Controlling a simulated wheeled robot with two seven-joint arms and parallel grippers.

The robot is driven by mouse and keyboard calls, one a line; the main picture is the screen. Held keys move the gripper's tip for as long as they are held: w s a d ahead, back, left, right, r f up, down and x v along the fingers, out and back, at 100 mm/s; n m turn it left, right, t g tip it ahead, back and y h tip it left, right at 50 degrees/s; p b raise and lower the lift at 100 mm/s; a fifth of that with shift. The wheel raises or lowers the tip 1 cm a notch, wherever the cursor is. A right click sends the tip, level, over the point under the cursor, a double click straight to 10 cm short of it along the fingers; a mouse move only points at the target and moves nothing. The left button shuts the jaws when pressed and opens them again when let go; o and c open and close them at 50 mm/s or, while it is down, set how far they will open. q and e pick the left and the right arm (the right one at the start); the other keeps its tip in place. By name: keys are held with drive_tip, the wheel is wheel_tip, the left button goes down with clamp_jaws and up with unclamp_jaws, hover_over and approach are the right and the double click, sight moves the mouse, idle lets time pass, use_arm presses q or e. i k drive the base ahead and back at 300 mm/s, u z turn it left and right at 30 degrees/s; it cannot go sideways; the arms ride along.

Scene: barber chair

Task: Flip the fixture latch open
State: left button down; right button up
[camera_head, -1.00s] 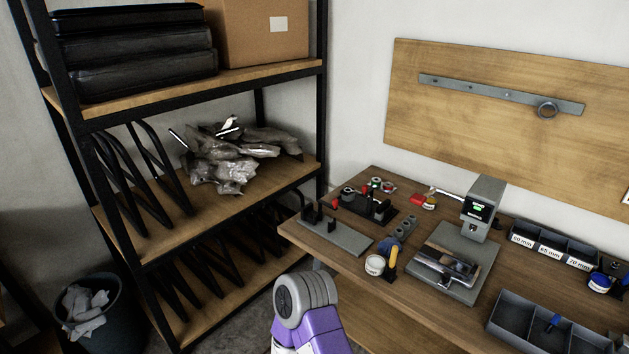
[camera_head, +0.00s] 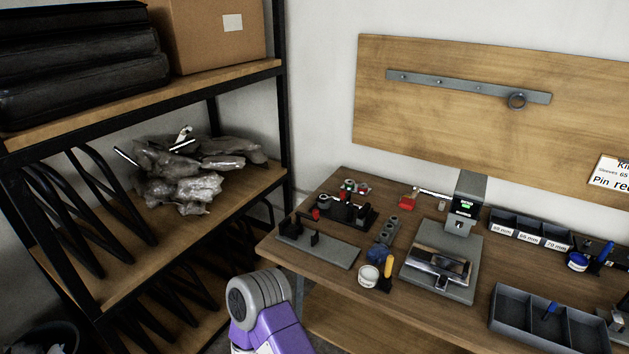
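On the wooden workbench (camera_head: 335,267) stands a grey fixture plate (camera_head: 462,248) with a shiny metal block (camera_head: 439,266) lying across it. A small dark tab, possibly the latch, shows at the block's front edge; I cannot tell whether it is open or shut. A purple and grey link of my arm shows at the bottom, apart from the bench. Neither of my grippers is in view.
Grey bins (camera_head: 548,318) stand right. A metal shelf (camera_head: 150,252) stands at left.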

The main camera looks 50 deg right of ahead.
sight(343, 195)
drive_tip(key=i, duration=1.05)
drive_tip(key=z, duration=3.1)
